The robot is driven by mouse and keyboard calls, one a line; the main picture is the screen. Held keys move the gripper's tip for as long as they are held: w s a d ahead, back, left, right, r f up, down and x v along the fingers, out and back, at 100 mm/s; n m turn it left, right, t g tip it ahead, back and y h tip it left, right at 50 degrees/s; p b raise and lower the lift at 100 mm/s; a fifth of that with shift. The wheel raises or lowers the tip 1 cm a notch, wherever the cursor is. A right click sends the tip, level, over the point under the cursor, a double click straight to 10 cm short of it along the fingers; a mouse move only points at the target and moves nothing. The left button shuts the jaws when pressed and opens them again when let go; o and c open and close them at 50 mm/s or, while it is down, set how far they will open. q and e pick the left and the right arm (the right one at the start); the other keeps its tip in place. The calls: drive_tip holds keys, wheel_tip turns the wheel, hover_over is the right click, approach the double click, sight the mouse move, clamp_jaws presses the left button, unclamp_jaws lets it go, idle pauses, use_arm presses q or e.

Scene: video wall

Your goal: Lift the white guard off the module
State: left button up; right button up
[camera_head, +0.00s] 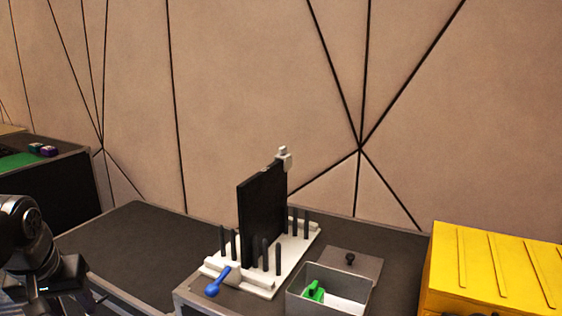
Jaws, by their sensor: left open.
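The module, a flat black panel (262,212), stands upright in a white base (288,272) with several dark pegs. A small white piece that looks like the guard (284,158) sits at the panel's top right corner. My left gripper (72,296) is at the lower left, well apart from the panel and the guard. It is open; its fingertips are hard to make out at the bottom edge. My right gripper is not in view.
A blue-handled item (217,282) lies at the base's front. A grey box (330,279) holds a green item (314,291); a grey plate with a black knob (350,259) lies behind it. A yellow case (495,270) stands at right. The dark table (140,245) is clear left of the base.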

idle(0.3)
use_arm(q)
drive_tip(key=w+d+f+m+h, duration=0.1)
drive_tip(key=w+d+f, duration=0.3)
drive_tip(key=f, duration=0.5)
drive_tip(key=w+d+f+m+h, duration=0.1)
drive_tip(key=w+d+f+h, duration=0.1)
drive_tip(key=d+f, duration=0.5)
drive_tip(key=s+d+f+g+h, duration=0.1)
drive_tip(key=d+f, duration=0.3)
drive_tip(key=f, duration=0.4)
drive_tip(key=s+d+f+g+h, duration=0.15)
drive_tip(key=d+f, duration=0.25)
drive_tip(key=f, duration=0.4)
drive_tip(key=s+d+f, duration=0.5)
drive_tip(key=s+f, duration=0.3)
drive_tip(key=s, duration=0.2)
drive_tip(key=s+d+f, duration=0.6)
drive_tip(key=s+f, duration=0.3)
drive_tip(key=s, duration=0.1)
drive_tip(key=shift+d+f+g, duration=0.2)
drive_tip(key=shift+f+g, duration=0.1)
drive_tip(key=shift+g, duration=0.15)
